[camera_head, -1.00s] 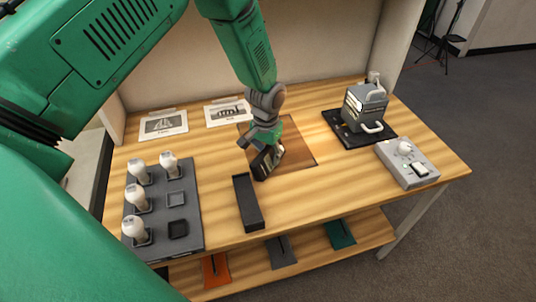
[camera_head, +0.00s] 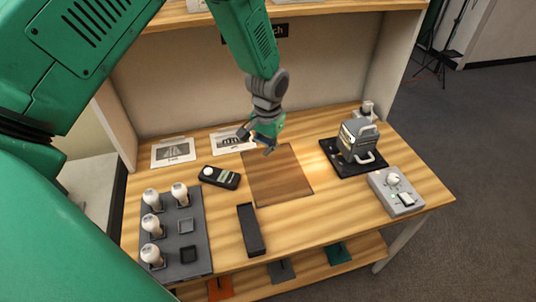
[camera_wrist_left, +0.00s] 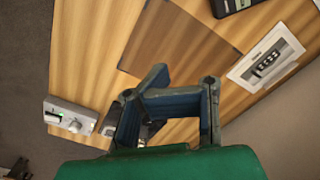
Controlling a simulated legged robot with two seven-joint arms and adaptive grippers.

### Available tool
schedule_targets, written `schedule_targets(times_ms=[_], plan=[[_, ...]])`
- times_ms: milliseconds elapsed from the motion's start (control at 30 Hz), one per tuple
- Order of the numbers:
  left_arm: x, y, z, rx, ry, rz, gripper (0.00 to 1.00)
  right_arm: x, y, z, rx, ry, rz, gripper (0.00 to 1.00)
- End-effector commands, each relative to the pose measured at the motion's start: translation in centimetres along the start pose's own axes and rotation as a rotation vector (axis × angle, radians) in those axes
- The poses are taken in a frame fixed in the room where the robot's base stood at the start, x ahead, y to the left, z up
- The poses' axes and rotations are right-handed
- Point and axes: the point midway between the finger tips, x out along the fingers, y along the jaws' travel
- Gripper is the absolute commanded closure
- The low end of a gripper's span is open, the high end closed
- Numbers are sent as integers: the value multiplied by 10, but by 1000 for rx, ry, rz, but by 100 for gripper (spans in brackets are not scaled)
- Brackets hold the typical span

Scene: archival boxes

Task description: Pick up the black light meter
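The black light meter (camera_head: 226,180), with a white dome at its left end, lies on the wooden bench, left of the brown mat (camera_head: 285,180). A dark piece at the top edge of the left wrist view (camera_wrist_left: 230,6) looks like part of it. My left gripper (camera_head: 258,145) is above the far part of the brown mat, right of the meter and apart from it. In the left wrist view its fingers (camera_wrist_left: 182,85) are spread with nothing held between them. My right gripper is not in view.
A grey rack (camera_head: 187,262) with several white bulbs stands front left. A narrow black tray (camera_head: 250,229) lies front centre. A grey device (camera_head: 357,141) on a black mat and a grey control box (camera_head: 395,193) are at right. Two printed sheets lie at the back. The brown mat is bare.

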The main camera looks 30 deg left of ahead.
Motion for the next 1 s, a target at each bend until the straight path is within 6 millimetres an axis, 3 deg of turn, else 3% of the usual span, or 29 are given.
schedule_targets(times_ms=[400, 467, 633, 667, 1000], plan=[[-7, 0, 0, 0, 0, 0, 100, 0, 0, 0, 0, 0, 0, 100], [-7, 0, 0, 0, 1, 0, 83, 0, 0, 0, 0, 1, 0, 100], [-7, 0, 0, 0, 1, 0, 24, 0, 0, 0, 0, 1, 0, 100], [-7, 0, 0, 0, 1, 0, 20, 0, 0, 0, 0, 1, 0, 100], [-9, 0, -1, 0, 2, 0, 20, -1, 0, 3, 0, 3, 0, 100]])
